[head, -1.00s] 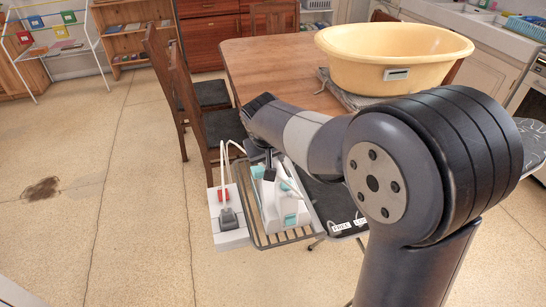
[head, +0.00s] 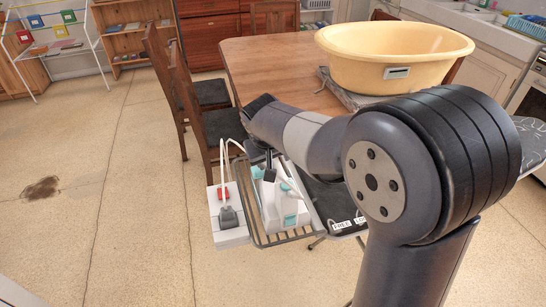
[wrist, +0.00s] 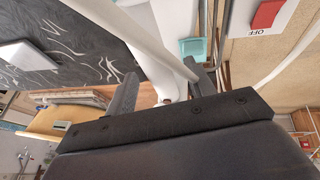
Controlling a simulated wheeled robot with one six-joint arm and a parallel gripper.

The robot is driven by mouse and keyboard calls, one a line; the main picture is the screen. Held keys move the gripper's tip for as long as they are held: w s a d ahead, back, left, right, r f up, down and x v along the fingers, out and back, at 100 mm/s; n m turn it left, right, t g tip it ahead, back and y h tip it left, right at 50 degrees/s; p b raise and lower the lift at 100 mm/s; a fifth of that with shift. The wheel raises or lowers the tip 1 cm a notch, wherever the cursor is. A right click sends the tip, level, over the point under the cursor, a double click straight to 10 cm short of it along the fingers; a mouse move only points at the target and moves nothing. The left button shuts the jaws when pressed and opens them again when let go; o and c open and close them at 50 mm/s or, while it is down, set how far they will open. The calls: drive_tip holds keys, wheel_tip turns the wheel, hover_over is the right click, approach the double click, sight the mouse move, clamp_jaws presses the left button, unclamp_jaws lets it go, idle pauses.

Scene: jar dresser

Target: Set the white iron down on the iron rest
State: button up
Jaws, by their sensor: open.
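The white iron (head: 290,208), with teal parts, rests on the slatted iron rest (head: 290,238) at the end of the ironing board. My gripper (head: 269,172) is open at the iron's upper side, partly hidden by my arm. In the wrist view, my gripper (wrist: 160,75) has its two fingers spread, with a white part of the iron (wrist: 172,45) between and beyond them. A teal part shows past the right finger. I cannot tell whether either finger touches the iron.
A white power strip (head: 229,236) with a red switch and a plug lies left of the rest. The dark patterned ironing board (wrist: 60,45) lies on its other side. A yellow basin (head: 395,62) stands behind my arm. Chairs (head: 222,125) and a wooden table (head: 270,68) are beyond.

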drive_tip(key=d+v, duration=0.1)
drive_tip(key=v, duration=1)
drive_tip(key=shift+a, duration=0.5)
drive_tip(key=x, duration=1.1)
drive_tip(key=shift+w, duration=0.1)
drive_tip(key=shift+r+p, duration=0.35)
drive_tip(key=shift+r, duration=0.15)
